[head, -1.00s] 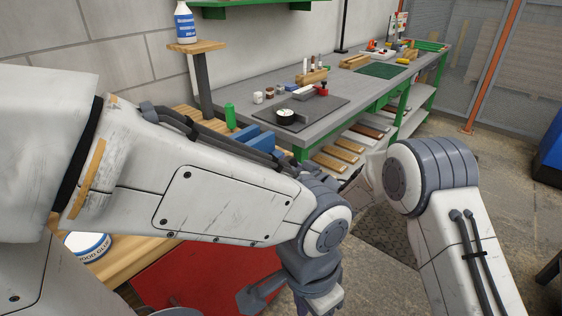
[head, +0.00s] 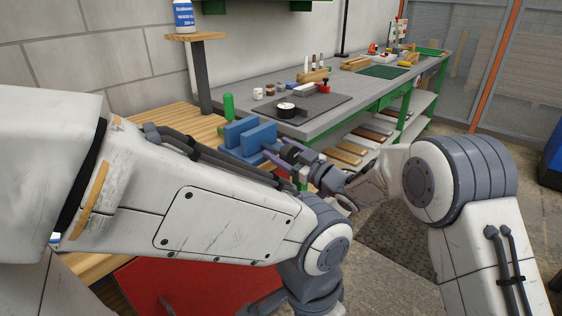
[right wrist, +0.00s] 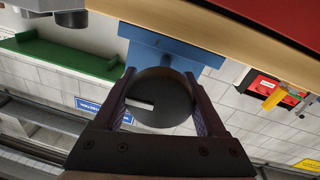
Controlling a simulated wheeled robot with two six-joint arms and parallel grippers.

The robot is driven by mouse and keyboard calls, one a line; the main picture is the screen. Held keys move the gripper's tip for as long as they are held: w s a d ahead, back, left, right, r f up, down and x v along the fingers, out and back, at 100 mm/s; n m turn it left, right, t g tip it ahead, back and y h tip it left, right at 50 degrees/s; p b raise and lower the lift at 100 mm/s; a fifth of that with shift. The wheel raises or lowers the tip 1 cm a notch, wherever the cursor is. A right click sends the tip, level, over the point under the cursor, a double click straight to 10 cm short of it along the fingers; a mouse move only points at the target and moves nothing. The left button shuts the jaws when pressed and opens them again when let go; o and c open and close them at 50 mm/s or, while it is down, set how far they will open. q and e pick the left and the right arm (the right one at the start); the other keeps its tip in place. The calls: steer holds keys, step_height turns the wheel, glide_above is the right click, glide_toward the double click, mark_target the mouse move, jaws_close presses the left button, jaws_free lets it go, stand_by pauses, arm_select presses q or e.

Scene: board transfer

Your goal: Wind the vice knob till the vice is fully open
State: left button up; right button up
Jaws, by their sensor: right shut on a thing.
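The blue vice (head: 258,141) sits at the edge of the wooden bench, its two upright jaws standing apart with a gap between them. My right gripper (head: 283,159) is at the vice's near right side, with its fingers around the knob. In the right wrist view, the dark round knob (right wrist: 165,105) is clamped between both fingers of my right gripper (right wrist: 160,108), in front of the blue vice body (right wrist: 170,48). A pale bar mark shows on the knob's face. My left arm crosses the foreground; its fingers are not in view.
A green cylinder (head: 228,106) stands on the wooden bench (head: 165,122) behind the vice. A red panel (head: 195,290) is below the bench front.

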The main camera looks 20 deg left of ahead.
steer(key=n+b, duration=0.6)
steer(key=n, duration=0.1)
steer(key=shift+s+f+g+y+b, duration=0.1)
steer(key=shift+f+g+y+b, duration=0.15)
steer(key=shift+g+y+b, duration=0.15)
steer(key=shift+r+n+g+b, duration=0.2)
steer(key=shift+n+g+b, duration=0.1)
steer(key=shift+n+b, duration=1.65)
steer(key=shift+n, duration=0.25)
steer(key=o, duration=1.3)
steer(key=shift+s, duration=0.1)
steer(key=v, duration=1)
steer(key=shift+d+p, duration=0.25)
steer(key=shift+p, duration=0.15)
